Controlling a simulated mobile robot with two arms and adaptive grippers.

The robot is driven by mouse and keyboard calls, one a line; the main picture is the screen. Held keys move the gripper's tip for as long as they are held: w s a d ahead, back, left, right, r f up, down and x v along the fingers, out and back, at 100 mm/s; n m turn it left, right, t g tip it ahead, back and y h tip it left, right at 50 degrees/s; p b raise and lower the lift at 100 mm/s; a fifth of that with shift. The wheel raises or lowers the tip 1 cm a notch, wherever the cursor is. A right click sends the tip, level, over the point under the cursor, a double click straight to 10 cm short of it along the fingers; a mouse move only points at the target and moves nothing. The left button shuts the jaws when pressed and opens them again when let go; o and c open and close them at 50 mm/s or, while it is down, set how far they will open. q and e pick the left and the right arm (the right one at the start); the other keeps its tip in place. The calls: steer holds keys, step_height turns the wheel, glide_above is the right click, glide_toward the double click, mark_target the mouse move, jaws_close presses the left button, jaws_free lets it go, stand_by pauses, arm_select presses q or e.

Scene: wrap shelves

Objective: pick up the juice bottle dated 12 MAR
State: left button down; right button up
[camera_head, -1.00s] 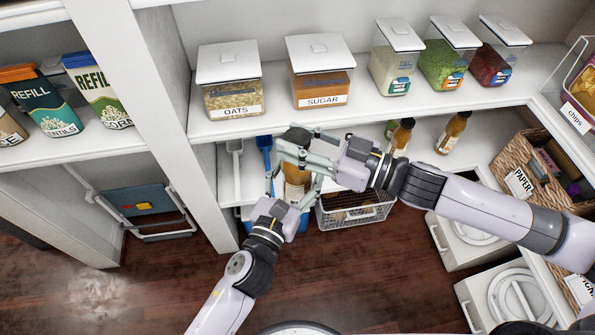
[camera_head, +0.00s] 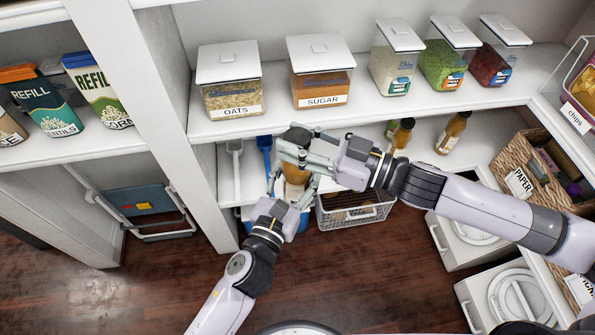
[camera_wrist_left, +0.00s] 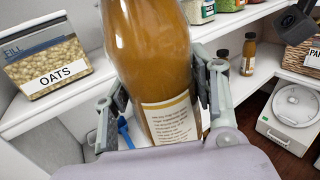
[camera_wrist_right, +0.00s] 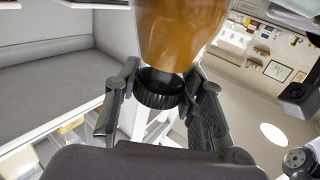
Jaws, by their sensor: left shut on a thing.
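An amber juice bottle (camera_head: 296,180) with a dark cap is held up in front of the shelves. My left gripper (camera_head: 291,188) is shut around its body; in the left wrist view the bottle (camera_wrist_left: 150,60) fills the space between the fingers. Its label shows small print, and I cannot read a date. My right gripper (camera_head: 295,143) is at the cap end. In the right wrist view its fingers flank the dark ribbed cap (camera_wrist_right: 160,88) closely, but I cannot tell whether they grip it. More bottles (camera_head: 453,132) stand on the lower shelf, by the right forearm.
Oats (camera_head: 230,98) and sugar (camera_head: 322,88) containers stand on the upper shelf above the grippers. A wire basket (camera_head: 352,217) is below the bottle. A wicker basket (camera_head: 530,190) and white lidded bins (camera_head: 470,235) are at the right. The floor in front is open.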

steer(key=o, duration=0.5)
